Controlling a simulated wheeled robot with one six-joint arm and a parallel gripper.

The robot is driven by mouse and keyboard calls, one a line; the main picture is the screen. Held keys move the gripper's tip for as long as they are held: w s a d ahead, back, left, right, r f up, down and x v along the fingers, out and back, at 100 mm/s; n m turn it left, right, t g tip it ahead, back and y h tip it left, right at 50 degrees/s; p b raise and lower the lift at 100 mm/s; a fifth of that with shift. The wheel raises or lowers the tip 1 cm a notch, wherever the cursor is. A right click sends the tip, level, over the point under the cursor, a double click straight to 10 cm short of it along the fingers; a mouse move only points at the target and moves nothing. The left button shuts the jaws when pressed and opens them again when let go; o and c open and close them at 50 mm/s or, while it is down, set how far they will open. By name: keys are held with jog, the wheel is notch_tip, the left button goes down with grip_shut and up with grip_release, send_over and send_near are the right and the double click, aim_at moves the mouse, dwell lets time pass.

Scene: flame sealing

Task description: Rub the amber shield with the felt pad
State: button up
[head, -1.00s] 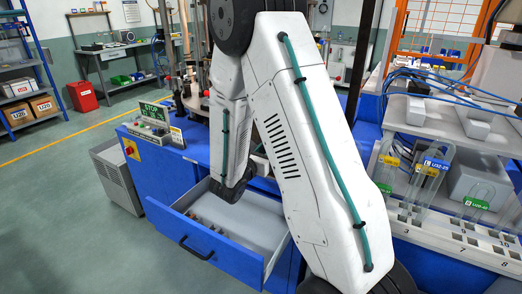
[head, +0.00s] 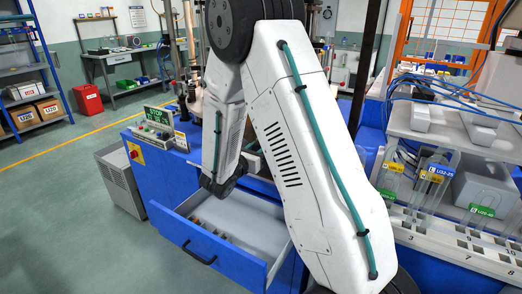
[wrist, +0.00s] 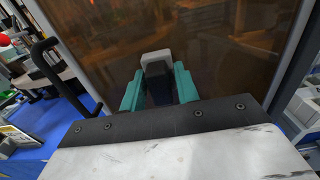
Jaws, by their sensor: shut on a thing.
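The amber shield (wrist: 225,65) is a translucent orange-brown panel that fills the upper part of the wrist view. My gripper (wrist: 158,88) has teal fingers and is shut on the felt pad (wrist: 156,58), a small block with a pale grey end and a dark body. The pad's pale end faces the shield and looks close to it or touching; I cannot tell which. In the head view my arm hides the gripper, the pad and the shield.
A black curved handle (wrist: 62,75) is at the shield's left. In the head view, an open grey-lined drawer (head: 200,258) juts from the blue cabinet below my arm. A shelf with labelled glass tubes (head: 430,185) stands close at the right. Open floor lies at the left.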

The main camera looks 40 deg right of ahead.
aim_at(254, 129)
jog(key=shift+w+a+r, duration=0.25)
jog(key=shift+w, duration=0.3)
jog(key=shift+w+a+r, duration=0.2)
jog(key=shift+w+r, duration=0.1)
jog(key=shift+w, duration=0.3)
jog(key=shift+w+a+r, duration=0.25)
jog(key=shift+w, duration=0.3)
jog(key=shift+s+d, duration=0.35)
jog(key=shift+s, duration=0.5)
jog(key=shift+s+d, duration=0.35)
jog(key=shift+s, duration=0.45)
jog(key=shift+s+d+r, duration=0.75)
jog(key=shift+s, duration=1.3)
jog(key=shift+w+a+f, duration=0.1)
jog(key=shift+w+a, duration=0.4)
jog(key=shift+w, duration=0.7)
jog(key=shift+w+a+r, duration=0.1)
jog(key=shift+w+a, duration=0.35)
jog(key=shift+w, duration=0.8)
jog(key=shift+w+a+f, duration=0.1)
jog(key=shift+w+a, duration=0.4)
jog(key=shift+w, duration=0.7)
jog(key=shift+d+r, duration=0.1)
jog(key=shift+r, duration=0.7)
jog(key=s+d, duration=0.2)
jog(key=s, duration=0.5)
jog(key=shift+s+d, duration=0.25)
